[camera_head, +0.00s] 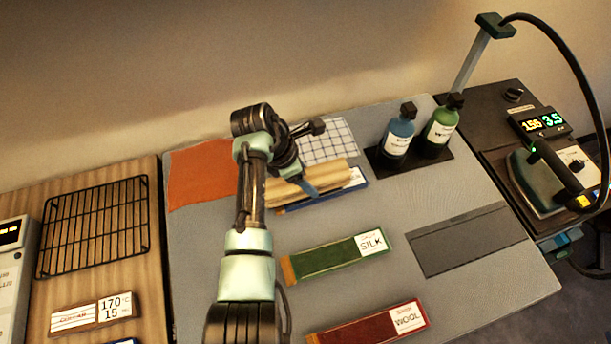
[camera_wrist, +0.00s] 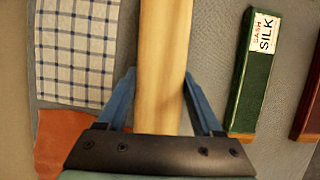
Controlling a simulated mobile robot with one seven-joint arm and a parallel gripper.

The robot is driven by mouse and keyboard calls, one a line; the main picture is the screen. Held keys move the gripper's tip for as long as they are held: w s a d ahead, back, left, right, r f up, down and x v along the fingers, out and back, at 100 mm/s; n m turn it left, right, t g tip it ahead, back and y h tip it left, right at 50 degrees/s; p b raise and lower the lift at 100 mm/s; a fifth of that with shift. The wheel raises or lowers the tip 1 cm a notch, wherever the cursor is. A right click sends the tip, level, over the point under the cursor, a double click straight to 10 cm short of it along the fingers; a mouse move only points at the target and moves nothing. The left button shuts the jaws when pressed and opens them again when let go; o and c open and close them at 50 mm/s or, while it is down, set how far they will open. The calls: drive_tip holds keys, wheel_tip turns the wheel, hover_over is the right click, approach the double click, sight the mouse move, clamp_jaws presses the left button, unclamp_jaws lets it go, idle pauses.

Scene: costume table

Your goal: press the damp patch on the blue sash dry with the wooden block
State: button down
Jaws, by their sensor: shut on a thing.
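The pale wooden block (camera_head: 330,176) lies lengthwise over the blue sash (camera_head: 348,189) in the head view. Only the sash's blue front edge and part of its white label at the right end show. The block covers the rest, and the damp patch is not visible. I cannot tell whether the block touches the sash or is just above it. My gripper (camera_wrist: 158,80) is shut on the wooden block, with one blue finger on each side of it in the wrist view. The wooden block (camera_wrist: 161,45) hides the sash there.
A green SILK sash (camera_head: 335,257) and a red WOOL sash (camera_head: 368,324) lie nearer. A checked cloth (camera_head: 330,142) and orange cloth (camera_head: 200,172) lie behind. Two bottles (camera_head: 398,136) stand on a dark tray at back right. An iron (camera_head: 545,180) rests far right, a black rack (camera_head: 95,228) left.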

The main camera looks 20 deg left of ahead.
drive_tip(key=shift+f+b, duration=0.3)
drive_tip(key=shift+b, duration=0.05)
drive_tip(key=shift+f+b, duration=0.3)
drive_tip(key=shift+f, duration=0.5)
drive_tip(key=shift+w+d+r+b, duration=0.1)
drive_tip(key=shift+w+d+b, duration=0.5)
drive_tip(key=shift+d, duration=0.4)
drive_tip(key=shift+s+a, duration=0.1)
drive_tip(key=shift+a, duration=0.1)
drive_tip(key=shift+s+a+p, duration=0.2)
drive_tip(key=shift+a+p, duration=0.1)
drive_tip(key=shift+p, duration=0.05)
drive_tip(key=shift+s+a+p, duration=0.4)
drive_tip(key=shift+a, duration=0.2)
drive_tip(key=shift+w+r+p, duration=0.1)
drive_tip(key=shift+r+p, duration=0.4)
drive_tip(key=shift+r, duration=0.45)
drive_tip(key=shift+r+p, duration=0.5)
